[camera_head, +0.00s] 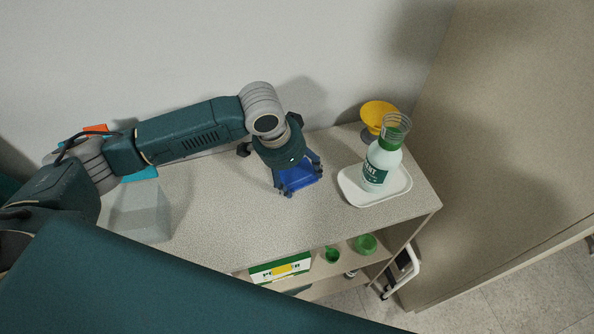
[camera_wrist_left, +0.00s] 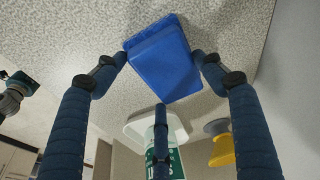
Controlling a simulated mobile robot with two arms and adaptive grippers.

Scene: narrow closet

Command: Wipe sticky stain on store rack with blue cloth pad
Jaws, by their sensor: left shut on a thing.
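The blue cloth pad (camera_head: 298,176) is at my left gripper (camera_head: 296,184), over the speckled top of the store rack (camera_head: 230,215). In the left wrist view, the pad (camera_wrist_left: 165,62) sits between the fingers of my left gripper (camera_wrist_left: 162,72), which is shut on it. The pad is low over the rack top; I cannot tell whether it touches. I see no stain on the bare rack top; the pad and gripper hide the spot under them. My right gripper is not in view.
A white tray (camera_head: 398,190) with a green-capped bottle (camera_head: 376,170) stands right of the pad. A yellow bowl-shaped thing (camera_head: 377,112) stands behind it. A translucent box (camera_head: 140,213) is at left. A lower shelf holds a box (camera_head: 280,268) and green items. Walls close the back and right.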

